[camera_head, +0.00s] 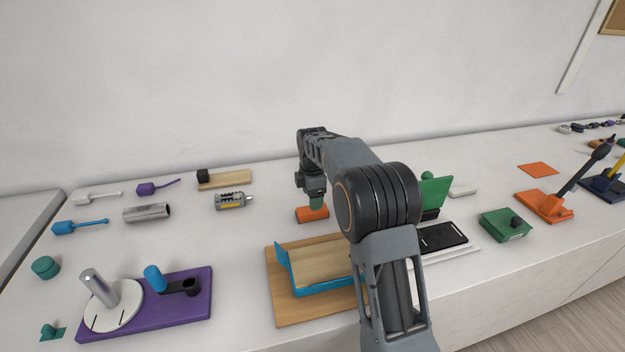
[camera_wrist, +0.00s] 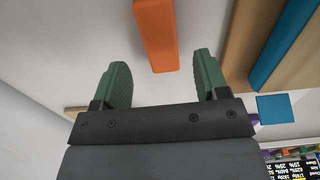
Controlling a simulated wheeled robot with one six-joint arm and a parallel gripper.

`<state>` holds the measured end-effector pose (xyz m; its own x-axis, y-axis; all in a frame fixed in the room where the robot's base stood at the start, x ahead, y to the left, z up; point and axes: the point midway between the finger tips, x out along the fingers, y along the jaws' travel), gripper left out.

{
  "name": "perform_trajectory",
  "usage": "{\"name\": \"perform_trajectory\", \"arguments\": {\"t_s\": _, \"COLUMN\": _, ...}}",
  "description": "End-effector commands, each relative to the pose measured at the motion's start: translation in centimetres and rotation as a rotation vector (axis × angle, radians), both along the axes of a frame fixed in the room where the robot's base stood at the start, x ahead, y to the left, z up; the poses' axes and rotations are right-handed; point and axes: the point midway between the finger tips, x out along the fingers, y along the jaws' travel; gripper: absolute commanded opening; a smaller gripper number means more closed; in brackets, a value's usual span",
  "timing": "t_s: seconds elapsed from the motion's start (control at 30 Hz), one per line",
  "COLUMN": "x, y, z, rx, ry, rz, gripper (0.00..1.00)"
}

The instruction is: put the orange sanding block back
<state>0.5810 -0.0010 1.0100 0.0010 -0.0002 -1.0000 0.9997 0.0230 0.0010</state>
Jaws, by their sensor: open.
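The orange sanding block (camera_head: 311,214) lies on the white counter, behind the wooden board with the blue tray. In the wrist view the orange sanding block (camera_wrist: 156,32) lies just ahead of the fingertips, between their lines and running away from them. My gripper (camera_head: 316,203) is directly above or beside the block in the head view; I cannot tell whether it touches. In the wrist view my gripper (camera_wrist: 161,75) shows two green fingers spread apart with nothing between them.
A wooden board (camera_head: 270,290) carries a blue-edged tray (camera_head: 328,290) in front of the block. A purple base (camera_head: 190,312) with upright posts stands front left. A flat orange square (camera_head: 537,169) lies at the right.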

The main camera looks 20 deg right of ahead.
Motion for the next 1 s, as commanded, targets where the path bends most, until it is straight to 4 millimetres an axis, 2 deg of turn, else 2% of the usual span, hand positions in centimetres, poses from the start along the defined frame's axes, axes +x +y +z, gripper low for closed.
{"name": "perform_trajectory", "arguments": {"t_s": 0.2, "x": 0.1, "y": 0.0, "z": 4.4, "rx": 0.0, "ry": -0.003, "rz": 0.0, "gripper": 0.68}}
{"name": "perform_trajectory", "arguments": {"t_s": 0.47, "x": 0.0, "y": 0.0, "z": 7.4, "rx": 0.0, "ry": -0.001, "rz": -0.001, "gripper": 0.68}}
{"name": "perform_trajectory", "arguments": {"t_s": 0.57, "x": -0.6, "y": 0.0, "z": 8.3, "rx": 0.0, "ry": -0.009, "rz": -0.034, "gripper": 0.68}}
{"name": "perform_trajectory", "arguments": {"t_s": 0.67, "x": -2.5, "y": 0.0, "z": 9.5, "rx": 0.003, "ry": -0.035, "rz": -0.15, "gripper": 0.68}}
{"name": "perform_trajectory", "arguments": {"t_s": 0.77, "x": -6.0, "y": 0.1, "z": 10.8, "rx": 0.015, "ry": -0.08, "rz": -0.352, "gripper": 0.68}}
{"name": "perform_trajectory", "arguments": {"t_s": 0.87, "x": -10.5, "y": 0.1, "z": 11.4, "rx": 0.042, "ry": -0.132, "rz": -0.598, "gripper": 0.68}}
{"name": "perform_trajectory", "arguments": {"t_s": 1.0, "x": -16.7, "y": 0.2, "z": 10.7, "rx": 0.1, "ry": -0.194, "rz": -0.935, "gripper": 0.68}}
